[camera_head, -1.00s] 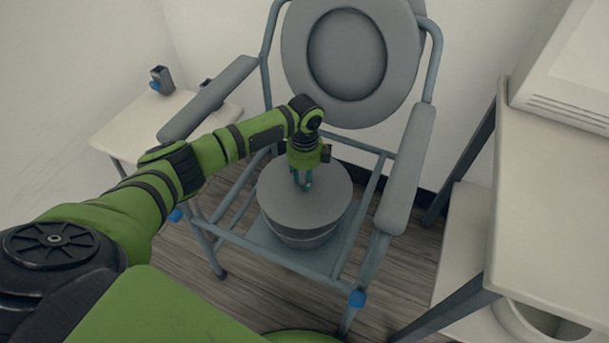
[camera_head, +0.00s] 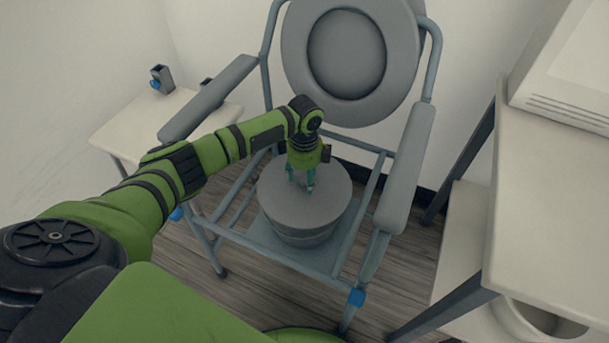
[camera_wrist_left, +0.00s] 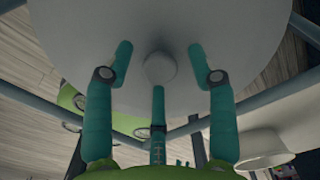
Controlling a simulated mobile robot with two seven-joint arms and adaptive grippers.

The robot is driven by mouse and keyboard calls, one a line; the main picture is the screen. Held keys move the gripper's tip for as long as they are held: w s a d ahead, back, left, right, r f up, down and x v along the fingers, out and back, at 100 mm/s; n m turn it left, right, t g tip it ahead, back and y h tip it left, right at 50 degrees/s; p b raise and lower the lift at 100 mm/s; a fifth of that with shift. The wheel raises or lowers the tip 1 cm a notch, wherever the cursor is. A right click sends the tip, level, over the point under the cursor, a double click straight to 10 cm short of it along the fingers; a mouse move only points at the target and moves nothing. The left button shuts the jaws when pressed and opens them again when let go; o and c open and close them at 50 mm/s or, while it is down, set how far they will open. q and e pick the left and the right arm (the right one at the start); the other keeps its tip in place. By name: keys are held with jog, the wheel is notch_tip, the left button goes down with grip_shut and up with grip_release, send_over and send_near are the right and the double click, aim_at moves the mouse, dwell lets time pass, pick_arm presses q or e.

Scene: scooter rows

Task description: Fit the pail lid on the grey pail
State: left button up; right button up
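The grey pail lid (camera_head: 328,203) lies on top of the grey pail (camera_head: 303,239), looking about level and covering the opening. Whether its edge is seated all round cannot be told. The pail stands in the lower frame of the commode chair. My left gripper (camera_head: 301,186) points down over the lid. In the left wrist view, its teal fingers (camera_wrist_left: 160,62) are open on either side of the lid's round knob (camera_wrist_left: 160,72), with a gap on both sides. My right gripper is not in view.
The commode chair (camera_head: 402,172) has armrests on both sides of my left arm, and its seat is raised behind. A small white table (camera_head: 130,128) with a grey holder (camera_head: 164,77) stands left. A white table (camera_head: 555,190) stands right, with a pale bowl (camera_head: 517,326) below.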

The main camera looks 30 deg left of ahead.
pick_arm(q)
notch_tip(320, 180, up, 12)
dwell(0.6)
dwell(0.4)
